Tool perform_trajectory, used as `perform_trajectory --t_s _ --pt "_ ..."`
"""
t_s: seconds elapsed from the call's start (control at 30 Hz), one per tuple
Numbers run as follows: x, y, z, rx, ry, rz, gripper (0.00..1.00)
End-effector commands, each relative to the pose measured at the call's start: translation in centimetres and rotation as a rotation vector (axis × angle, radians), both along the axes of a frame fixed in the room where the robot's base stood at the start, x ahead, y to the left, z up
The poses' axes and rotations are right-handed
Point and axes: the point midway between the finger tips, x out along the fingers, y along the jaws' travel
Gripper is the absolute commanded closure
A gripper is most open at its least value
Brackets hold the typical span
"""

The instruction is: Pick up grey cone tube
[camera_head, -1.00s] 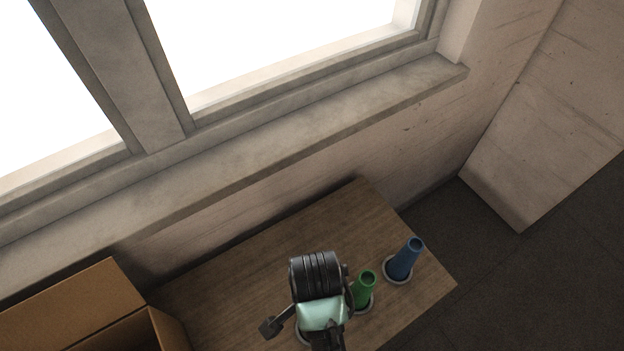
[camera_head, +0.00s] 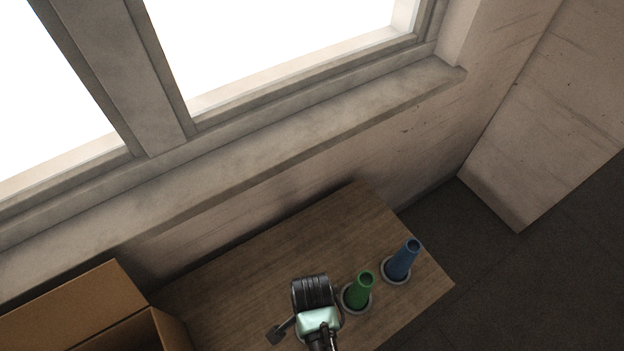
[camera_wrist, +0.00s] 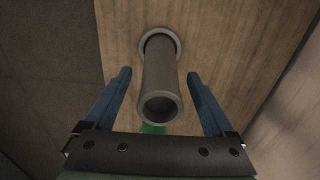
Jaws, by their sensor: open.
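The grey cone tube (camera_wrist: 160,80) stands in a pale round holder (camera_wrist: 176,37) on the wooden table, seen in the wrist view with its open end towards the camera. My gripper (camera_wrist: 160,78) is open, with one blue finger on each side of the tube. Gaps show between the tube and both fingers. In the head view my gripper's black wrist (camera_head: 312,293) is over the table and hides the grey tube.
A green cone tube (camera_head: 362,288) and a blue cone tube (camera_head: 402,258) stand in holders on the wooden table (camera_head: 255,262), right of my wrist. A cardboard box (camera_head: 75,305) is at the lower left. A window sill (camera_head: 330,128) and wall lie behind.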

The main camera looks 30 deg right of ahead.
Motion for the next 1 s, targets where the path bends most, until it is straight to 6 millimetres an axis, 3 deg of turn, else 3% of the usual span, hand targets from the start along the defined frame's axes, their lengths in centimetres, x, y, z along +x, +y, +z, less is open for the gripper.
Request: perform_trajectory --t_s 0.1,0.6,1.0 --pt "0.01 -0.01 0.02 0.0 0.0 0.0 0.11" --pt "0.0 0.0 0.04 0.0 0.0 0.0 1.0" --pt "0.03 -0.01 0.62 0.0 -0.001 0.0 1.0"
